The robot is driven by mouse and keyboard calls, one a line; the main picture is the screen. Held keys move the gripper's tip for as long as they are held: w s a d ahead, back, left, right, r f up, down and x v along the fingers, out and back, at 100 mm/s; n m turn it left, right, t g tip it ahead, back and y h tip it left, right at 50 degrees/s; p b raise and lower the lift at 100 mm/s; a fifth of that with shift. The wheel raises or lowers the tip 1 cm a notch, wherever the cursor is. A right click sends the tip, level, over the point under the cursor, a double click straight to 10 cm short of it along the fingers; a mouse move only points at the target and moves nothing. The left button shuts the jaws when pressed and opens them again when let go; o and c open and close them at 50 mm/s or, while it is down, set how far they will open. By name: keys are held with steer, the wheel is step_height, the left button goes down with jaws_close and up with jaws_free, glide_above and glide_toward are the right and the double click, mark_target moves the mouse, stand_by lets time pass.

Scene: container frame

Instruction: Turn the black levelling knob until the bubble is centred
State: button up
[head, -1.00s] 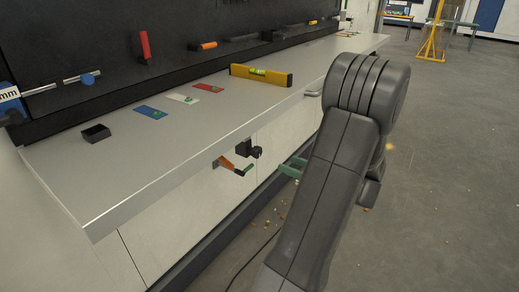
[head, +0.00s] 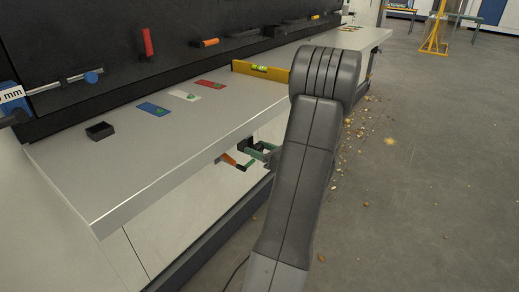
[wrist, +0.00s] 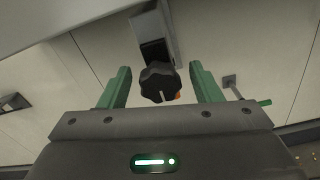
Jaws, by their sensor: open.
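The black levelling knob (wrist: 160,84), with a pale mark on its face, sits under the bench edge on a bracket (wrist: 154,38). In the wrist view it lies between the two green fingers of my open gripper (wrist: 160,70), with a gap on each side. In the head view my gripper (head: 262,150) is by the bracket, and its fingers largely hide the knob. A yellow spirit level (head: 262,71) with a green vial stands on the bench top; its bubble is too small to read.
The grey bench top (head: 180,150) overhangs the knob. An orange-handled lever (head: 229,159) sits just left of my gripper. Blue (head: 152,109), white (head: 184,96) and red (head: 209,85) cards and a small black tray (head: 99,131) lie on the bench. The floor at right is largely open.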

steer(key=c, duration=1)
steer(key=n+b, duration=0.2)
steer(key=b, duration=0.1)
steer(key=shift+f, duration=0.3)
steer(key=shift+n+b, duration=0.9)
steer(key=shift+b, duration=0.1)
steer(key=shift+r+n+b, duration=0.3)
steer(key=shift+n+b, duration=0.05)
steer(key=shift+n, duration=0.15)
steer(key=o, duration=1)
steer(key=b+v, duration=0.1)
steer(key=v, duration=1.3)
